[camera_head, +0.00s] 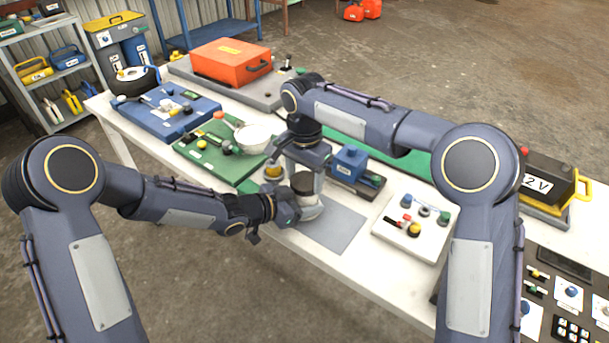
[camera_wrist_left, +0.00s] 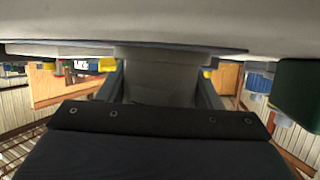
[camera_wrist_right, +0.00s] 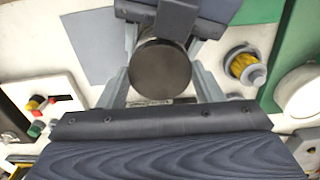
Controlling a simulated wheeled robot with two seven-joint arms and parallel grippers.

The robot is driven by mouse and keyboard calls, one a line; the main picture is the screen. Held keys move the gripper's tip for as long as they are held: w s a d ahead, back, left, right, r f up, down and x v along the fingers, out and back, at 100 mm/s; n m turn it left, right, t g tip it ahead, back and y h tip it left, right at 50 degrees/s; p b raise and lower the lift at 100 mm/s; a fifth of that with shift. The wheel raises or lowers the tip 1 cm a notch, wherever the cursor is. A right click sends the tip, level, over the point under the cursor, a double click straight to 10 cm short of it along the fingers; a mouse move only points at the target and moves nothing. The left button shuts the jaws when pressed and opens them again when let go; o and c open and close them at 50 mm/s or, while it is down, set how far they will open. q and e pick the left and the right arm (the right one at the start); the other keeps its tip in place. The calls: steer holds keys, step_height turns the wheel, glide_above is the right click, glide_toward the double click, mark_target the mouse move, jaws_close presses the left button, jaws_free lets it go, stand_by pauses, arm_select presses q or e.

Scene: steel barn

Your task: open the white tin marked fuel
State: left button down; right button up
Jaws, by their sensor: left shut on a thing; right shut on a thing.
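The white tin (camera_head: 309,211) stands upright at the table's front edge, by a grey mat; no marking on it is readable. Its dark round lid (camera_head: 302,184) is on top. My left gripper (camera_head: 290,207) comes in from the left and is shut on the tin's body, which shows between the fingers in the left wrist view (camera_wrist_left: 158,85). My right gripper (camera_head: 305,176) reaches down from above and is shut on the lid, a dark disc between its fingers in the right wrist view (camera_wrist_right: 160,68). The grippers hide much of the tin.
The grey mat (camera_head: 338,230) is bare to the right. A yellow filter cup (camera_head: 272,172) stands close behind the tin. A white board with knobs (camera_head: 414,229), a blue block (camera_head: 350,161), a green board with a white bowl (camera_head: 254,136) and an orange case (camera_head: 231,60) surround it.

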steer(key=n, duration=0.5)
steer(key=shift+n, duration=0.4)
steer(key=o, duration=1.1)
steer(key=shift+r, duration=2.3)
steer(key=shift+c, duration=0.5)
step_height(320, 180, up, 3)
steer(key=m, duration=0.5)
steer(key=shift+f+m, duration=0.1)
steer(key=shift+m, duration=0.2)
step_height(320, 180, down, 7)
steer(key=shift+f, duration=0.2)
